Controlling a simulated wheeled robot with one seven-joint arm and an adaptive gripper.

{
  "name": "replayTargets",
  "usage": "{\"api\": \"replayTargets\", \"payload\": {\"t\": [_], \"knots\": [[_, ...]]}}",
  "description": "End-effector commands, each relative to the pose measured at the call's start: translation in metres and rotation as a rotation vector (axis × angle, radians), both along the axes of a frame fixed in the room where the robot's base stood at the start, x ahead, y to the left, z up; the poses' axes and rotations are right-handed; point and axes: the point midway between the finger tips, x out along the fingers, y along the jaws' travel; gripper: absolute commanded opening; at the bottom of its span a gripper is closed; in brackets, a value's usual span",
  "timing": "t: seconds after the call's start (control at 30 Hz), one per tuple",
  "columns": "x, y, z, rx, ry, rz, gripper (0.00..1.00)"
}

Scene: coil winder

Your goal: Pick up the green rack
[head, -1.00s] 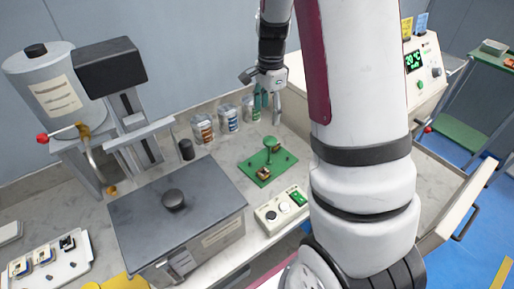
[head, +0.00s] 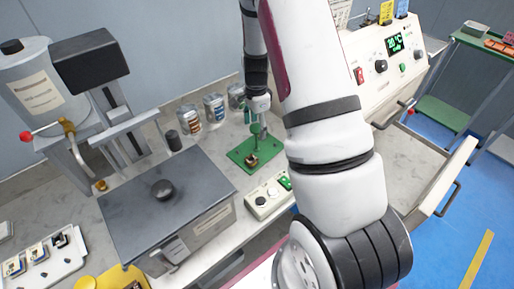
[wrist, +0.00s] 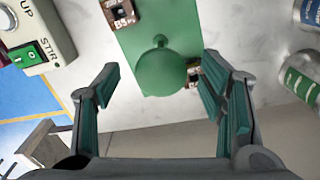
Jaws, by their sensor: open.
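The green rack (head: 241,156) is a flat green plate with an upright post and round knob, lying on the pale marbled counter in the head view. In the wrist view its plate (wrist: 138,30) and round knob (wrist: 163,72) show at top centre, with the knob between my open fingers. My gripper (wrist: 165,95) is open and empty, its teal-padded fingers on either side of the knob and apart from it. In the head view my gripper (head: 258,116) is above the rack and partly covers the post. Small brown coil parts (head: 251,160) sit on the plate.
A control box (head: 268,196) with a green switch stands in front of the rack. Several labelled cans (head: 215,107) stand behind it. A grey lidded tank (head: 165,215) is to the left. A panelled machine (head: 385,55) is to the right.

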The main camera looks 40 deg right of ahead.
Motion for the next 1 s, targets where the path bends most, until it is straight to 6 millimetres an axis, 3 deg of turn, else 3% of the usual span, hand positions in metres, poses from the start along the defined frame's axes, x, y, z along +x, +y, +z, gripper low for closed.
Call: {"api": "replayTargets", "payload": {"t": [0.2, 0.47, 0.57, 0.77, 1.0], "knots": [[0.000, -0.001, -0.025, 0.001, 0.001, 0.000, 0.64], [0.001, -0.001, -0.028, 0.000, -0.001, 0.001, 0.64], [0.001, -0.001, -0.028, 0.000, -0.001, 0.001, 0.46], [0.001, -0.001, -0.027, 0.000, -0.001, 0.001, 0.00], [0.001, -0.001, -0.027, 0.000, -0.002, 0.001, 0.00]]}}
